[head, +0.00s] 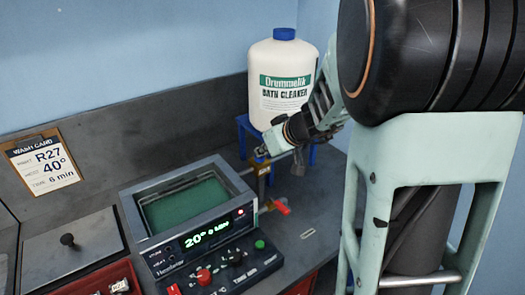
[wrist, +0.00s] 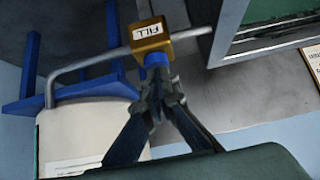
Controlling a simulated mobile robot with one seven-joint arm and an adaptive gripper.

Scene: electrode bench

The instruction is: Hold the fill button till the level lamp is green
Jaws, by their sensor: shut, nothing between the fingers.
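The brass block marked FILL (wrist: 150,35) sits on a metal pipe in the wrist view, with a blue button (wrist: 157,60) on its side. My gripper (wrist: 163,80) is shut and empty, its tips at the blue button; I cannot tell whether they press it. In the head view my gripper (head: 263,152) is beside the brass fitting (head: 262,169) behind the bath, and the button is hidden. The bath (head: 231,180) holds green liquid. A small red light (head: 240,212) glows on its front panel; its label is too small to read.
The display (head: 207,234) reads 20° and 0 MIN. A red-handled tap (head: 281,207) sticks out beside the bath. A white cleaner bottle (head: 283,80) stands on a blue stand (head: 242,128). A wash card (head: 43,161) is at left.

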